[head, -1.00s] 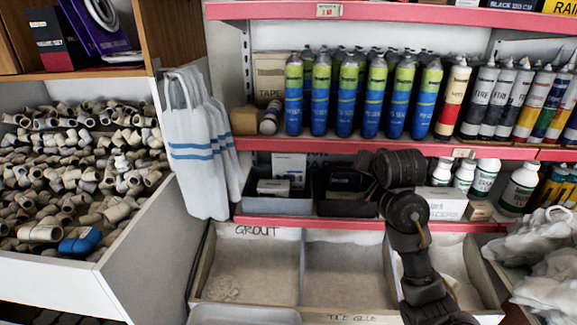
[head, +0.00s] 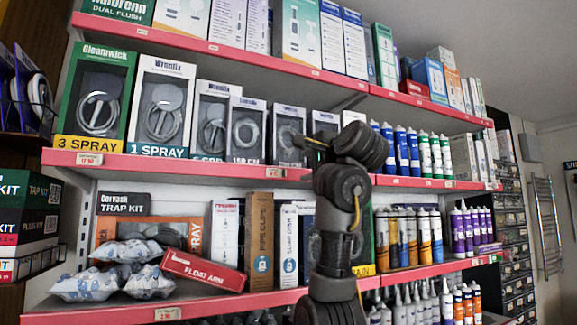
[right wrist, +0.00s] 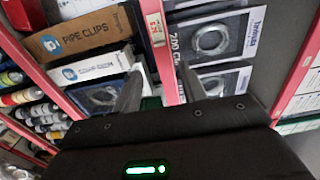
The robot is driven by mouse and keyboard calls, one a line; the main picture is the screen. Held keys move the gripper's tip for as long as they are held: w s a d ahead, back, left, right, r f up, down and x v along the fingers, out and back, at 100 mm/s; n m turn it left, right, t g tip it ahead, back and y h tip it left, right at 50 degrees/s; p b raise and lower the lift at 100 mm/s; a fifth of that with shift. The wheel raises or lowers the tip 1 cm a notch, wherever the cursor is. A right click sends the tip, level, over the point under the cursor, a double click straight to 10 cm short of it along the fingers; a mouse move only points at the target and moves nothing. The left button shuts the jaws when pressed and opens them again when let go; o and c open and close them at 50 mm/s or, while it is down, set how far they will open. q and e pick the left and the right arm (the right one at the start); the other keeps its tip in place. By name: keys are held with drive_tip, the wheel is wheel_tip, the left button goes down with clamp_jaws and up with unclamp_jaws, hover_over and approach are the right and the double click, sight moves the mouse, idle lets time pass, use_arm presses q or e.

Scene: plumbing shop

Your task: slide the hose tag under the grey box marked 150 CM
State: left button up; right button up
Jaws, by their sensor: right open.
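The grey box marked 150 CM (head: 246,130) stands on the middle shelf in the head view, its label small at the bottom front. A white tag (head: 280,172) sits on the red shelf edge just right of below it; it also shows in the right wrist view (right wrist: 156,28), beside the box marked 200 CM (right wrist: 212,40). I cannot tell for sure that this is the hose tag. My right gripper (head: 312,143) is in front of that shelf, right of the 150 CM box. Its open fingers (right wrist: 160,85) have nothing between them. My left gripper is out of view.
Boxed hoses and spray kits (head: 160,105) crowd the middle shelf (head: 200,171). The lower shelf holds a pipe clips box (head: 262,240), a red float arms box (head: 203,270) and tubes. My right forearm hides part of both shelves. The space before the shelf edges looks free.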

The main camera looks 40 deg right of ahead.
sight(286, 173)
drive_tip(key=p+x, duration=0.6)
drive_tip(key=x, duration=0.4)
drive_tip(key=shift+w+a, duration=0.1)
drive_tip(key=shift+w+f+p, duration=0.1)
drive_tip(key=shift+w+p, duration=0.3)
drive_tip(key=shift+d, duration=0.2)
clamp_jaws()
